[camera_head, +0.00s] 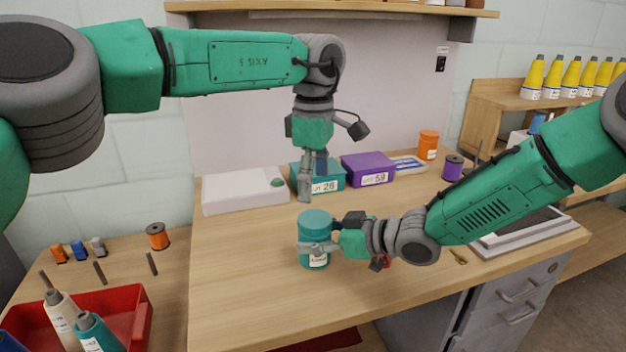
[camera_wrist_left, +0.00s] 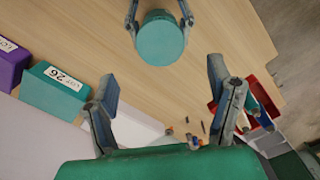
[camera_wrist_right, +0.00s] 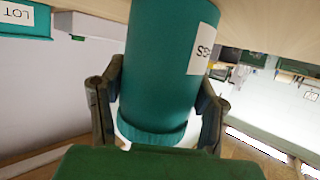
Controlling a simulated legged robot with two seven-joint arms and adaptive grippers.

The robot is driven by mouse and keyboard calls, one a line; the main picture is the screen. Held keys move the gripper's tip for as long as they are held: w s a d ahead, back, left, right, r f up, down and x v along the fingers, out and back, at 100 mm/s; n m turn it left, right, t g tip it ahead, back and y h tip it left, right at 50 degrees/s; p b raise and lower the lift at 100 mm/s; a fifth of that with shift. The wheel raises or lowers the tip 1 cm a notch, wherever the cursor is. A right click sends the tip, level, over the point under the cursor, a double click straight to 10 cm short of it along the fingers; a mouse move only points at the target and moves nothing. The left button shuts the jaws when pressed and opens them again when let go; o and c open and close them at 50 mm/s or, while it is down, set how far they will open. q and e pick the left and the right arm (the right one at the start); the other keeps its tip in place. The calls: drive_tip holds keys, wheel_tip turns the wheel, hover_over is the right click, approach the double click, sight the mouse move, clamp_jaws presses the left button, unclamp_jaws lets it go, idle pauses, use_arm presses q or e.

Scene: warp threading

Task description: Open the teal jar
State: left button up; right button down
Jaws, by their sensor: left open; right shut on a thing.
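The teal jar (camera_head: 315,258) stands upright over the front middle of the table, its lid (camera_head: 315,219) on top and a white label on its side. My right gripper (camera_head: 318,247) is shut on the jar's body from the right; its fingers lie on both sides of the jar in the right wrist view (camera_wrist_right: 165,60). I cannot tell if the jar's base touches the table. My left gripper (camera_head: 304,196) hangs fingers down, open and empty, above and slightly behind the jar. In the left wrist view, the round lid (camera_wrist_left: 161,42) lies beyond the open fingers, apart from them.
Behind stand a teal box (camera_head: 334,180) labelled 26, a purple box (camera_head: 368,168) labelled 59 and a white case (camera_head: 240,191). An orange jar (camera_head: 428,145) and purple spool (camera_head: 453,167) are at back right. A red bin (camera_head: 125,308) sits lower left. The table's left front is clear.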

sight(313, 218)
use_arm(q)
drive_tip(key=m, duration=0.6)
drive_tip(key=shift+m, duration=0.4)
drive_tip(key=m, duration=0.3)
drive_tip(key=shift+m, duration=0.4)
drive_tip(key=m, duration=0.4)
drive_tip(key=shift+m, duration=0.3)
drive_tip(key=shift+f, duration=4)
drive_tip(key=shift+c, duration=0.4)
